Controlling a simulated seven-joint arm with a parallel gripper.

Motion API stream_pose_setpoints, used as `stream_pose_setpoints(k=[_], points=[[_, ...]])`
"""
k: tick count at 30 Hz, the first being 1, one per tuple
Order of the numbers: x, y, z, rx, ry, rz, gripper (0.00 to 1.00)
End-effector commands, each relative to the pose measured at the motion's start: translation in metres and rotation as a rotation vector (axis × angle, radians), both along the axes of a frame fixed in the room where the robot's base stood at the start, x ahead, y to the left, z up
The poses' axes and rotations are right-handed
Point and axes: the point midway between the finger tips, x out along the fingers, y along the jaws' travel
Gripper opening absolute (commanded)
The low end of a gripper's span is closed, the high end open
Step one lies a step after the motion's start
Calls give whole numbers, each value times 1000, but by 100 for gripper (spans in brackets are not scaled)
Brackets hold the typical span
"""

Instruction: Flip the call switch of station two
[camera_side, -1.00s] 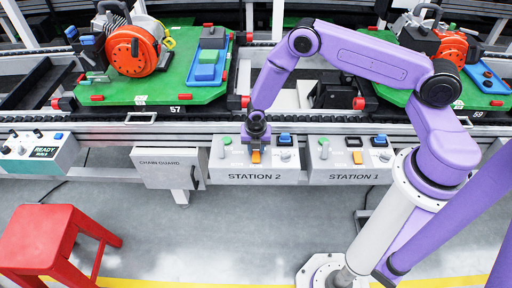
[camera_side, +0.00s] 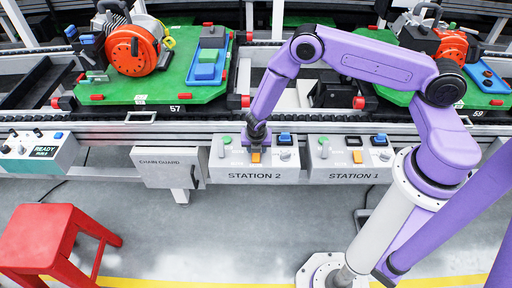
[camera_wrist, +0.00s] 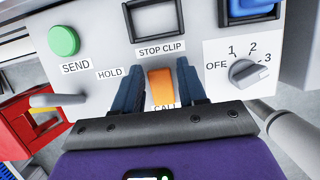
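The station two panel (camera_side: 228,177) is a light grey box labelled STATION 2 on the front of the conveyor. Its orange call switch (camera_side: 255,158) sits near the panel's middle. In the wrist view the orange switch (camera_wrist: 161,88) shows between my two fingers, above a CALL label partly hidden by my gripper. My gripper (camera_side: 256,146) is over the panel, just behind the switch in the side view. In the wrist view my gripper (camera_wrist: 159,72) has its fingers apart, one on each side of the switch. I cannot tell whether they touch it.
A green SEND button (camera_wrist: 64,40), a HOLD lever (camera_wrist: 56,100), a STOP CLIP frame (camera_wrist: 158,18) and a grey selector knob (camera_wrist: 248,72) surround the switch. The station one panel (camera_side: 350,177) stands to the right. A red stool (camera_side: 45,235) is at lower left.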

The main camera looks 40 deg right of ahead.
Motion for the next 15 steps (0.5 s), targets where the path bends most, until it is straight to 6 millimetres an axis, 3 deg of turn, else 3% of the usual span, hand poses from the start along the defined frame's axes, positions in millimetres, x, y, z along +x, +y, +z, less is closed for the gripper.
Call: stream_pose_setpoints(k=[10, 15], points=[[0, 2, 1, 4, -1, 2, 55], [-2, 5, 11, 5, -2, 4, 55]])
